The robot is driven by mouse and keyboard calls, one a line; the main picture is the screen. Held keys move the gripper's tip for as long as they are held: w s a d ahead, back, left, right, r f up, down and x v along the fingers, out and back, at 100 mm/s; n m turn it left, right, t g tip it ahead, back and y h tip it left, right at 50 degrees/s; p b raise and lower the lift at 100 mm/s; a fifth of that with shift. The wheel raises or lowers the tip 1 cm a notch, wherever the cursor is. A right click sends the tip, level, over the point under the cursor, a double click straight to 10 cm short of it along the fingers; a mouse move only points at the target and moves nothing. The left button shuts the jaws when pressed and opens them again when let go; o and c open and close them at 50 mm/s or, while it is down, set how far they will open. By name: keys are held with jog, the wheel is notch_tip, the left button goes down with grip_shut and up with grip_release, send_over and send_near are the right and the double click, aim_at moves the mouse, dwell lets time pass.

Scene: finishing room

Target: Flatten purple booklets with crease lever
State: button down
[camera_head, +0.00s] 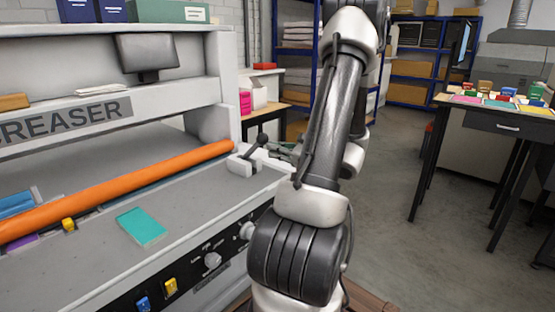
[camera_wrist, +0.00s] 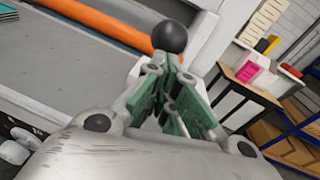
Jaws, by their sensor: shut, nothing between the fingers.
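The crease lever (camera_head: 250,152) stands on the right end of the creaser, a dark handle with a round knob on a light base. In the wrist view its black knob (camera_wrist: 170,37) is just beyond my fingertips. My gripper (camera_wrist: 171,76) is shut and empty, its green-padded fingers close to the knob; I cannot tell whether they touch it. A purple booklet (camera_head: 21,243) lies at the far left, partly under the orange roller (camera_head: 120,189). I cannot see whether more purple booklets lie there.
A teal booklet (camera_head: 141,226) lies on the grey creaser bed (camera_head: 85,275). A blue item (camera_head: 15,203) lies behind the roller. Knobs and coloured switches line the front panel. A table (camera_head: 510,125) with coloured items stands at right, with open floor (camera_head: 400,220) between.

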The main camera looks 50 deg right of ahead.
jog(key=w+r+g, duration=0.3)
jog(key=r, duration=0.1)
jog(key=w+r+g, duration=0.2)
jog(key=shift+w+a+r+g+h, duration=0.2)
jog(key=shift+w+a+g+h, duration=0.1)
jog(key=shift+a+h, duration=0.1)
jog(key=w+r+g, duration=0.1)
jog(key=w+r, duration=0.1)
jog(key=w, duration=0.5)
jog(key=shift+a+r+m, duration=0.15)
jog(key=shift+r+m, duration=0.15)
jog(key=shift+w, duration=0.1)
